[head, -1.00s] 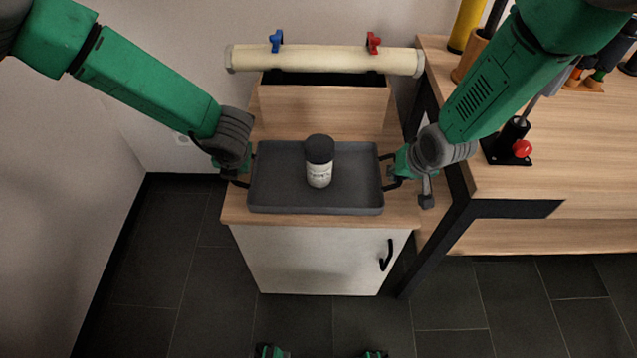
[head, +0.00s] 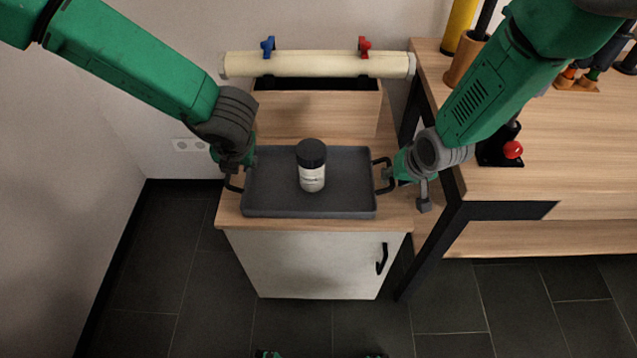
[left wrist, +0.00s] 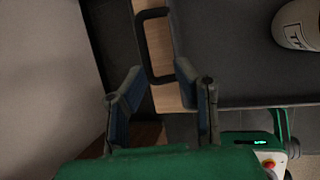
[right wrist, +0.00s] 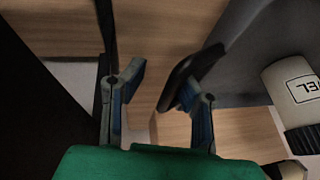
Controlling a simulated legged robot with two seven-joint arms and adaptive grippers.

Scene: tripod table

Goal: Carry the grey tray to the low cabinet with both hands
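The grey tray (head: 260,205) sits on the wooden top of the low cabinet (head: 310,262), level as far as I can see. A white bottle with a black lid (head: 312,170) stands upright in it. My left gripper (head: 234,170) is at the tray's left black handle (head: 233,186). In the left wrist view its fingers (left wrist: 160,88) are apart, with the handle (left wrist: 143,45) just beyond the tips. My right gripper (head: 396,174) is by the right handle (head: 381,163). In the right wrist view its fingers (right wrist: 160,85) are apart, with the handle (right wrist: 185,78) close to one finger.
A wooden box (head: 330,108) stands behind the tray, with a cream roll (head: 315,65) and blue and red clamps above it. A workbench (head: 560,190) with tools is close on the right. A wall is on the left. Dark floor lies open in front.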

